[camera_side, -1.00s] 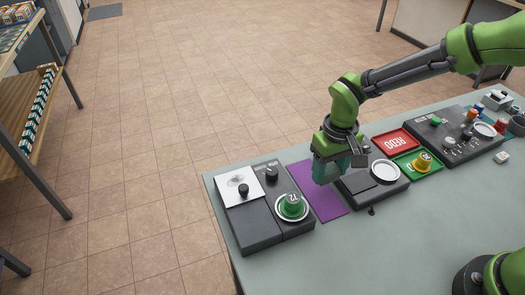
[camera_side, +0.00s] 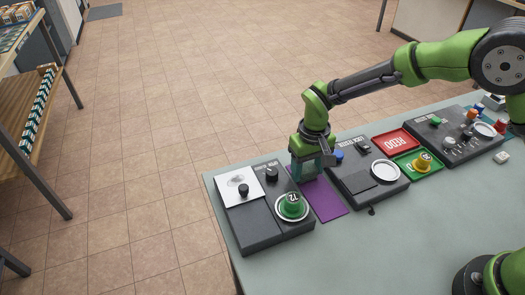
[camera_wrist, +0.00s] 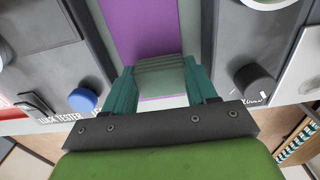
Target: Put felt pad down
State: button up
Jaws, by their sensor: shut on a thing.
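My gripper (camera_side: 306,174) is over the far end of the purple mat (camera_side: 326,201), between two dark panels. In the wrist view, the teal fingers of my gripper (camera_wrist: 162,88) are shut on a grey-green ribbed block, which appears to be the felt pad (camera_wrist: 160,68). The purple mat (camera_wrist: 140,25) shows beyond and below the block. In the side view the fingers hide the block, and I cannot tell whether it touches the mat.
The left panel (camera_side: 258,230) carries a green weight (camera_side: 292,205) on a white ring and dark knobs. The lock tester panel (camera_side: 350,185) stands right of the mat, with a blue knob (camera_side: 338,155). Red (camera_side: 397,141) and green (camera_side: 405,167) trays lie farther right.

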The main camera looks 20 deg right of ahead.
aim_at(308, 170)
jog(key=shift+f, duration=0.2)
jog(key=o, duration=0.9)
jog(key=shift+o, duration=0.2)
jog(key=shift+r, duration=0.1)
jog(key=s+d+r+t+y, duration=0.1)
jog(key=d+r, duration=0.1)
jog(key=r, duration=0.7)
jog(key=s+d+r, duration=0.2)
jog(key=d+r, duration=0.1)
jog(key=r, duration=0.6)
jog(key=s+d+r+m+t, duration=0.2)
jog(key=s+d, duration=0.3)
jog(key=s, duration=0.3)
jog(key=s+d+r+m+t+y, duration=0.1)
jog(key=s+d+r+m+t, duration=0.1)
jog(key=s, duration=0.6)
jog(key=d+r+t, duration=0.1)
jog(key=d+t, duration=0.1)
jog(key=d, duration=0.1)
jog(key=shift+s+d, duration=0.3)
jog(key=shift+s, duration=0.1)
